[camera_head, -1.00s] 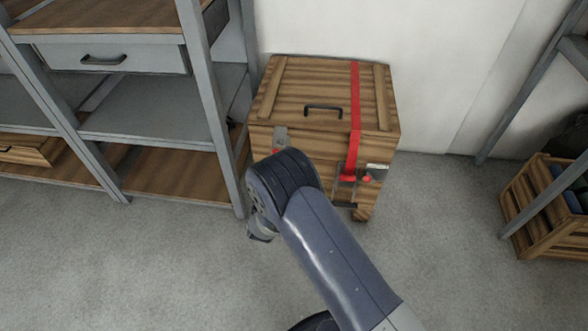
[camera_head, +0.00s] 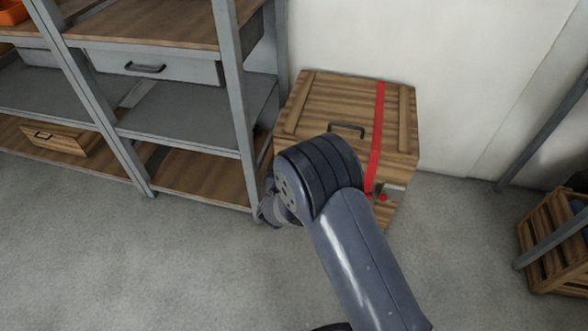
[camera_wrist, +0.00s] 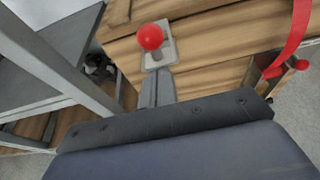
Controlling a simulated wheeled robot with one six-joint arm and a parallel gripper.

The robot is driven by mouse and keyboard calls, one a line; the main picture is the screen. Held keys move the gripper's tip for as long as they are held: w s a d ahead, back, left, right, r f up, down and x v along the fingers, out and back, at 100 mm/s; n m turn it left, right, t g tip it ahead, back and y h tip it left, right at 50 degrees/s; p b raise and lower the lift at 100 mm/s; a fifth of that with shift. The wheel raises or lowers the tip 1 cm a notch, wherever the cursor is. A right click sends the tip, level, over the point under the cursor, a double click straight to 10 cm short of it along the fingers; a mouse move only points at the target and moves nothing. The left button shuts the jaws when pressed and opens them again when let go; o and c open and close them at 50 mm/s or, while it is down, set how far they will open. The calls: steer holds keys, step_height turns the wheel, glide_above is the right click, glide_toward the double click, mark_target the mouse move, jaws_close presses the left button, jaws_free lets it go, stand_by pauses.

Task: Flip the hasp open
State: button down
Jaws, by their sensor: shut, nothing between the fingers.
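The wooden chest (camera_head: 310,105) with its lid shut stands against the wall in the head view. The hasp (camera_wrist: 171,52) shows in the wrist view as a light grey metal plate on the chest front with a red ball knob (camera_wrist: 150,37). My arm hides the hasp in the head view. My gripper (camera_wrist: 158,76) is shut and empty, its grey fingers pointing at the lower end of the hasp. The tips are at or very near the plate; I cannot tell whether they touch it.
A red strap (camera_head: 377,130) runs over the lid to a red-handled catch (camera_wrist: 285,68) at the right of the chest front. A grey shelf rack (camera_head: 238,110) stands close on the left. A wooden crate (camera_head: 552,265) is at the far right. The floor in front is clear.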

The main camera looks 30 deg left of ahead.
steer(key=shift+a+r, duration=0.1)
steer(key=shift+r, duration=0.15)
step_height(320, 180, down, 4)
steer(key=b, duration=0.4)
steer(key=p+v, duration=0.2)
steer(key=v, duration=0.8)
steer(key=shift+r, duration=0.25)
steer(key=w+a+p, duration=0.2)
steer(key=w, duration=0.7)
steer(key=shift+w, duration=0.15)
